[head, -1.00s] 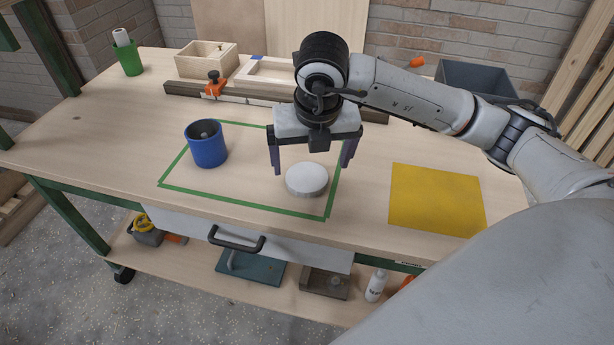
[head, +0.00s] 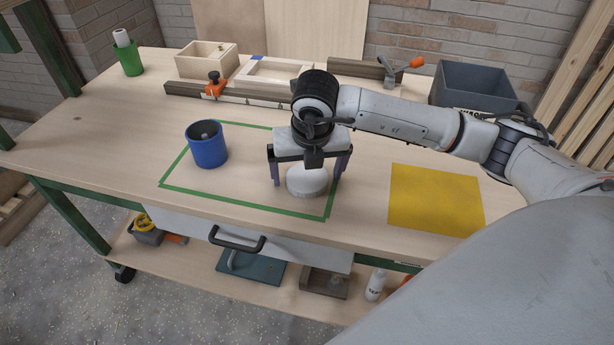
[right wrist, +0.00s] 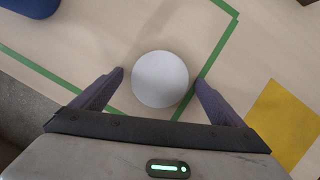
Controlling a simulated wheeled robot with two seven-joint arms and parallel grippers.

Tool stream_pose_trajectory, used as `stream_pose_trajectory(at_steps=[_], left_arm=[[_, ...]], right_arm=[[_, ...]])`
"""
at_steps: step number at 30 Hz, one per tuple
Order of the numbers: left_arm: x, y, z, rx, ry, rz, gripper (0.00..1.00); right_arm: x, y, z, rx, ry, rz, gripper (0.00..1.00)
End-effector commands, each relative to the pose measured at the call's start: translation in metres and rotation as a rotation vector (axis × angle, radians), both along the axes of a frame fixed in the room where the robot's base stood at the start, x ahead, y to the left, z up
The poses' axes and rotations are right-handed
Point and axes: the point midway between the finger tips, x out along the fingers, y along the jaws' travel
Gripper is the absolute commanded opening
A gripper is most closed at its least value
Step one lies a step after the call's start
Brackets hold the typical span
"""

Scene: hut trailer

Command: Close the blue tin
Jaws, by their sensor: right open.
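The blue tin (head: 208,150) stands upright and open on the workbench, inside the green tape outline at its left; something grey shows inside it. A round pale grey lid (head: 307,182) lies flat on the bench inside the outline, right of the tin. My right gripper (head: 308,178) is open above the lid, with one finger at each side. In the right wrist view the lid (right wrist: 160,79) lies between the open fingertips (right wrist: 160,76), with small gaps at both sides. A corner of the tin (right wrist: 32,6) shows at the top left there. My left gripper is not in view.
Green tape (head: 240,206) outlines an area of the bench. A yellow sheet (head: 436,199) lies to the right. A wooden box (head: 206,62), a frame (head: 270,75), an orange clamp (head: 214,86) and a grey bin (head: 474,88) stand at the back.

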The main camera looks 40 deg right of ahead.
Motion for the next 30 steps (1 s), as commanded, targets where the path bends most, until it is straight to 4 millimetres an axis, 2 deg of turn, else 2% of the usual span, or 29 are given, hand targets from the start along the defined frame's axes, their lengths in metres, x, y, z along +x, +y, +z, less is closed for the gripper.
stream_pose_trajectory(at_steps=[6,8,14,25,30], left_arm=[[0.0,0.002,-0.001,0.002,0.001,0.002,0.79],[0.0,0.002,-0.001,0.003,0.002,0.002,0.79],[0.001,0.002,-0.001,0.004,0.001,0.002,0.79],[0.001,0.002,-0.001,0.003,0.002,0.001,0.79],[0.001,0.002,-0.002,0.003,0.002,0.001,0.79]], right_arm=[[0.0,0.0,0.0,0.0,0.0,0.0,0.93],[0.0,0.0,0.0,0.0,0.0,0.0,0.85],[0.0,0.0,0.0,0.0,0.0,0.0,0.51],[0.0,0.0,0.004,0.0,-0.001,0.0,0.49],[0.001,0.0,0.028,0.0,-0.004,0.001,0.49]])
